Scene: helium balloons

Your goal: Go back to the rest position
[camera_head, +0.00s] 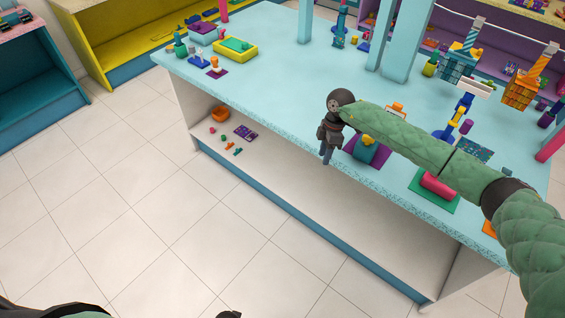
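My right arm, in a green sleeve, reaches in from the right edge across the counter. My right gripper (327,150) hangs fingers down at the front edge of the light blue counter (270,85). It is small and dark here, and I cannot tell whether its fingers are apart; no held object shows. Of my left arm, only dark and green parts show at the bottom left edge. A small dark tip at the bottom edge may be my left gripper (229,314); the rest is cut off. I see no clear balloon.
The counter holds a yellow-rimmed tray (236,48), a purple mat (368,150) and a green mat (432,190) under my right arm. Blue posts (402,40) rise from it. Its lower shelf holds an orange bowl (220,114). The tiled floor (130,200) in front is clear.

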